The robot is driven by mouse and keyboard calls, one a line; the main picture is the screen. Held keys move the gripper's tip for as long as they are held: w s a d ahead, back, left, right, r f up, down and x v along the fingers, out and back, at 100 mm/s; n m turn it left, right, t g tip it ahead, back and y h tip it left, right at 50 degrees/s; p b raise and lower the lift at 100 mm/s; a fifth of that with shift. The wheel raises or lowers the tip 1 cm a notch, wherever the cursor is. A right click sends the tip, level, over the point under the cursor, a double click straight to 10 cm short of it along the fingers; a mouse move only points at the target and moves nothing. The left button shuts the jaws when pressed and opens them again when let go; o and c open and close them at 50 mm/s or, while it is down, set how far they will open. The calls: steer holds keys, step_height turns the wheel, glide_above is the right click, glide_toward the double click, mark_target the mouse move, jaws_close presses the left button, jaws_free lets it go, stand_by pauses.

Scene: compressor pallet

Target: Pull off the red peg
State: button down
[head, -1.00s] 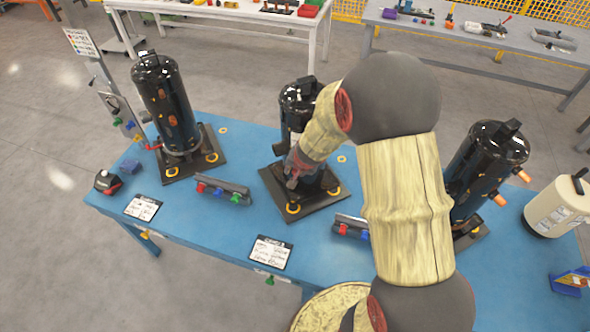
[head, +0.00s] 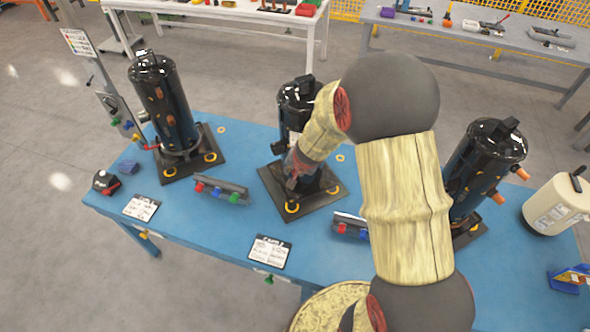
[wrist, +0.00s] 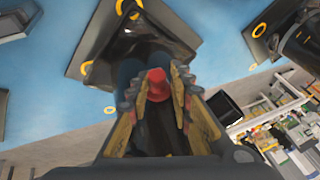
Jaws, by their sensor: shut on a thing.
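The red peg (wrist: 157,84) shows in the wrist view between the two fingers of my gripper (wrist: 155,92), which are shut on it. Behind it is the dark body of the middle compressor (wrist: 140,48). In the head view the middle compressor (head: 296,95) stands on its black base plate, and my gripper (head: 297,170) is at its front side. My arm hides part of that compressor, and I cannot make out the held peg in the head view. I cannot tell whether the peg is still seated on the compressor.
On the blue table (head: 240,225), a left compressor (head: 163,105) and a right compressor (head: 482,165) stand on either side. Racks of coloured pegs (head: 221,191) and cards (head: 269,252) lie in front. A cream jug (head: 556,205) stands at the right.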

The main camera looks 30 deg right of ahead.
steer(key=shift+s+a+r+b, duration=0.1)
steer(key=shift+s+a+b, duration=0.25)
steer(key=shift+s+a, duration=1.75)
steer(key=shift+w+a, duration=0.1)
